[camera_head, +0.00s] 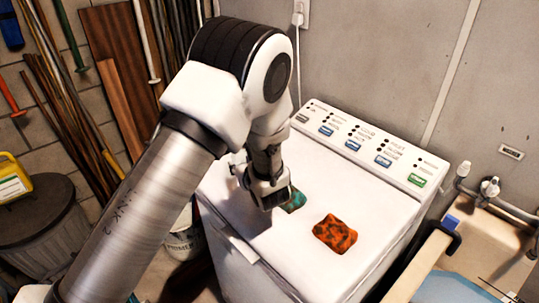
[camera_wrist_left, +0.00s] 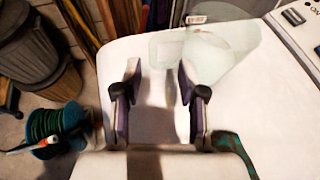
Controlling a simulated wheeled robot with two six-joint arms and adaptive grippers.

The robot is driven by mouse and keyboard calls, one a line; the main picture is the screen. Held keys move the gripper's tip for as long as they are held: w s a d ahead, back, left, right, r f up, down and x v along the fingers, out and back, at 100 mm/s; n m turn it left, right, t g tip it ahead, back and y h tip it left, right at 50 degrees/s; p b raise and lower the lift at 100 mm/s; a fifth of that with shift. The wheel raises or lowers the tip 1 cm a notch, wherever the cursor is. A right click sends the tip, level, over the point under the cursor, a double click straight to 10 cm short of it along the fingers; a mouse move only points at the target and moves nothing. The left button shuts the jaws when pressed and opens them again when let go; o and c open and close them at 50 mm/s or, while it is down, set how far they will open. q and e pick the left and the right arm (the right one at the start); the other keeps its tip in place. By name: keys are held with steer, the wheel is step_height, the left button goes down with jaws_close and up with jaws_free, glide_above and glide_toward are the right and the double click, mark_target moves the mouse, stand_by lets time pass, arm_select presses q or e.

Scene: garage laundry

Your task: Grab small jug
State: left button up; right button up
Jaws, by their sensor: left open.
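A pale, see-through jug (camera_wrist_left: 222,52) stands out against the white washer top in the left wrist view. It lies just beyond my left gripper's fingertips, ahead and to the right, and part of it shows past the right finger. Whether it is upright or tilted I cannot tell. In the head view my arm mostly hides that spot. My left gripper (camera_head: 266,198) is low over the washer top. Its two fingers stand apart with nothing between them in the wrist view (camera_wrist_left: 159,75). My right gripper is in neither view.
On the washer (camera_head: 380,215) lie an orange patterned cloth bundle (camera_head: 335,234) and a teal one (camera_head: 295,200), close to the left gripper. The washer's control panel (camera_head: 365,143) rises at the back. A green hose reel (camera_wrist_left: 57,129) is on the floor.

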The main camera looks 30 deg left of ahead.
mark_target(234, 161)
arm_select(q)
steer(key=p+x, duration=0.1)
steer(key=x, duration=0.3)
steer(key=p+x, duration=0.1)
steer(key=shift+s+a+f+p, duration=0.15)
steer(key=shift+a+p, duration=0.2)
steer(key=shift+a, duration=0.2)
steer(key=shift+w+a+f, duration=0.2)
steer(key=shift+w+f, duration=0.05)
steer(key=shift+f, duration=0.05)
steer(key=shift+s, duration=0.1)
jaws_close()
